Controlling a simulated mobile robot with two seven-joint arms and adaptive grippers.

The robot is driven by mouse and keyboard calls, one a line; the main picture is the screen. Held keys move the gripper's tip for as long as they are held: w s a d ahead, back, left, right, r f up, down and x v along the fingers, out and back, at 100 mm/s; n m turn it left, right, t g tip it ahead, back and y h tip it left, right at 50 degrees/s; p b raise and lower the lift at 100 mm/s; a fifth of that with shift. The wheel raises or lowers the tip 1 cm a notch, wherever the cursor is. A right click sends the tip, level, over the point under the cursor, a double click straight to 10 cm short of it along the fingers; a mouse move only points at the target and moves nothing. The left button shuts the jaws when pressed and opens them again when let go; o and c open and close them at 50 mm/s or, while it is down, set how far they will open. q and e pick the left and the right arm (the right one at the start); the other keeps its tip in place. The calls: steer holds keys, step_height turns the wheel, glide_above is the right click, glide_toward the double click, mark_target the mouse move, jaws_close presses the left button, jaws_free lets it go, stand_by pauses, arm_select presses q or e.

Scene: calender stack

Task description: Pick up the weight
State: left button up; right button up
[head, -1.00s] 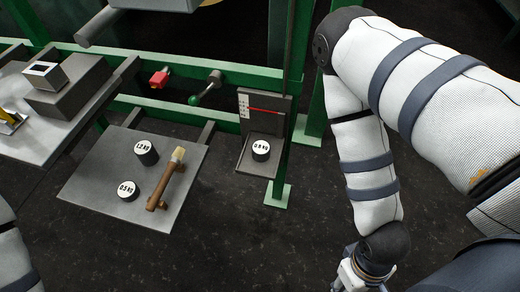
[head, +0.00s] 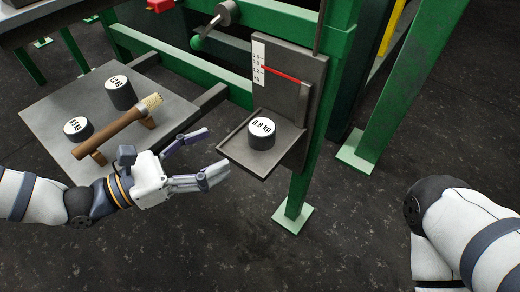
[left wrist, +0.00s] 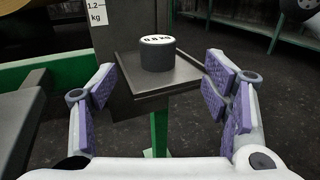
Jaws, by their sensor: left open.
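A dark cylindrical weight with a white top marked 0.8 kg (head: 262,132) stands upright on the small grey scale tray (head: 241,160). My left gripper (head: 217,155) is open and empty, just left of the tray, its fingers pointing towards it. In the left wrist view the weight (left wrist: 157,56) stands ahead, beyond and between the open fingertips, not touched. Two more dark weights stand on the grey shelf: one marked 1.2 kg (head: 121,94) and a smaller one (head: 78,129), whose marking is hard to read. My right gripper is out of view.
A brush with a wooden handle (head: 122,126) rests on supports on the shelf (head: 60,105), close behind my left gripper. A scale plate with a red pointer (head: 281,75) rises behind the tray. A green post (head: 305,190) stands right of the tray. The floor in front is clear.

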mark_target(262, 127)
arm_select(q)
steer(key=x, duration=0.4)
steer(key=b+x, duration=0.1)
steer(key=x, duration=0.3)
steer(key=b+x, duration=0.1)
steer(key=x, duration=0.3)
steer(key=shift+w+a+r, duration=0.1)
steer(key=shift+a+r, duration=0.05)
steer(key=shift+r, duration=0.1)
jaws_close()
steer(key=shift+r, duration=0.1)
